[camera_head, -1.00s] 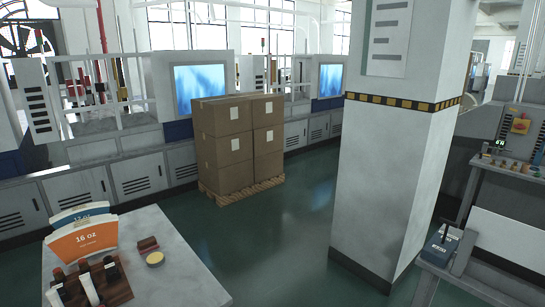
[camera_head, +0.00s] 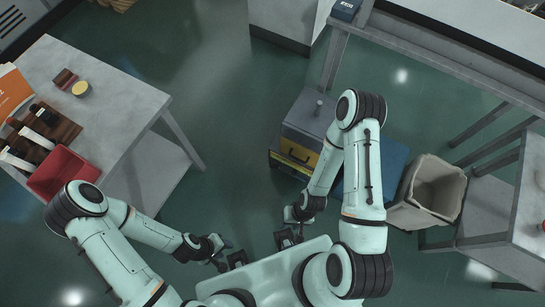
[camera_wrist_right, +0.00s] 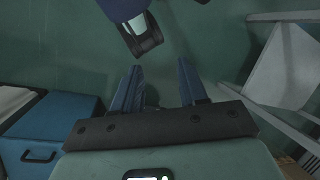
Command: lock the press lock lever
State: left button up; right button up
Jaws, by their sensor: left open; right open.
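No press lock lever can be made out in either current view. My left gripper (camera_head: 230,260) is low in front of my body in the head view, with its fingers small and partly unclear. My right gripper (camera_head: 288,238) is close to its right, also low. In the right wrist view my right gripper (camera_wrist_right: 160,85) has its two dark blue fingers apart, with only floor between them. A dark, gripper-like part (camera_wrist_right: 142,35) shows ahead of the fingers. Neither gripper is seen touching anything.
A left table (camera_head: 110,115) holds a red bin (camera_head: 64,174) and tools. A toolbox (camera_head: 305,128), a blue box (camera_head: 390,160) and a beige bin (camera_head: 437,188) are at right. A blue device (camera_head: 346,8) is cut off at top. Green floor lies clear between.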

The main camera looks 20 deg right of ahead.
aim_at(300, 178)
jog(key=k+j, duration=0.3)
jog(key=k, duration=0.2)
jog(key=k+j, duration=0.3)
jog(key=k, duration=0.15)
jog(key=k+j, duration=0.3)
jog(key=k, duration=0.2)
